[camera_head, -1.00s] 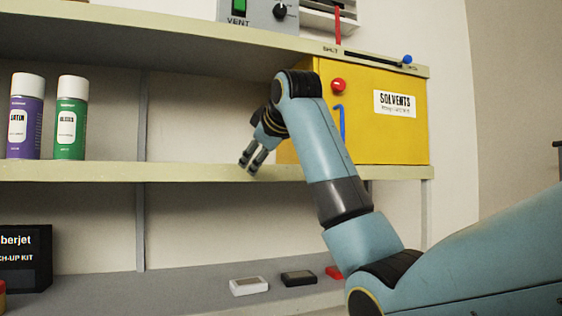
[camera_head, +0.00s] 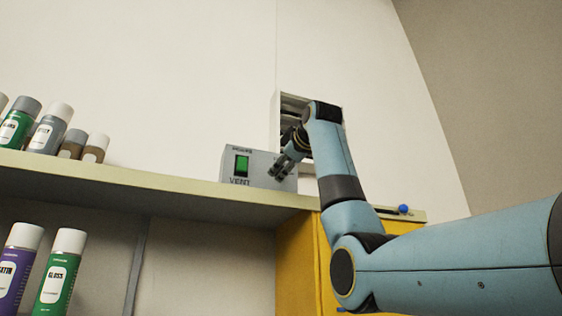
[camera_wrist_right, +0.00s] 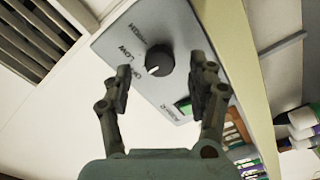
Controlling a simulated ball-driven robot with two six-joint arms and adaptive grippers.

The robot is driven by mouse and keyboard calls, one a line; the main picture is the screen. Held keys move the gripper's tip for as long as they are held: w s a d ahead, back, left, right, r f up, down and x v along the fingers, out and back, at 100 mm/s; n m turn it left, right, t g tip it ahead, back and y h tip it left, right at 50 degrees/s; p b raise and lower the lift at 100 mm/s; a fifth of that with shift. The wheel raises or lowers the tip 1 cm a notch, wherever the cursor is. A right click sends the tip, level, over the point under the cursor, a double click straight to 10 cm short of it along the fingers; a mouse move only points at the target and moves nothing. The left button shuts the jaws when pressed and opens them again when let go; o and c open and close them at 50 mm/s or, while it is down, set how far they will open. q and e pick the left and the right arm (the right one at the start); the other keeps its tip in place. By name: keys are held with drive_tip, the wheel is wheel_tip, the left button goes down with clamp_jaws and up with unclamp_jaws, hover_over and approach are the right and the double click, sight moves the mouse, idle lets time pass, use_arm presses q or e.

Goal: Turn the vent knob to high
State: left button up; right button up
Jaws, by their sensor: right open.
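The grey vent box (camera_head: 226,168), labelled VENT with a green switch (camera_head: 241,165), stands on the upper shelf in the head view. Its black knob (camera_wrist_right: 160,60) shows in the right wrist view, with a white mark at its lower left and OFF, LOW and HIGH printed around it. My right gripper (camera_wrist_right: 162,86) is open, one finger to each side of the knob in that view, with no clear contact. In the head view my right gripper (camera_head: 281,170) is in front of the box and hides the knob. My left gripper is out of view.
A louvred vent (camera_wrist_right: 35,38) is on the wall beside the box. Cans (camera_head: 48,130) stand on the upper shelf (camera_head: 150,183) at left. The yellow cabinet (camera_head: 299,265) is below, and a blue-ended slider (camera_head: 403,209) lies along the shelf edge.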

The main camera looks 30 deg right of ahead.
sight(279, 171)
drive_tip(key=shift+p+x, duration=0.45)
drive_tip(key=shift+x, duration=0.6)
drive_tip(key=shift+w, duration=0.4)
drive_tip(key=c, duration=1.1)
drive_tip(key=shift+c, duration=0.2)
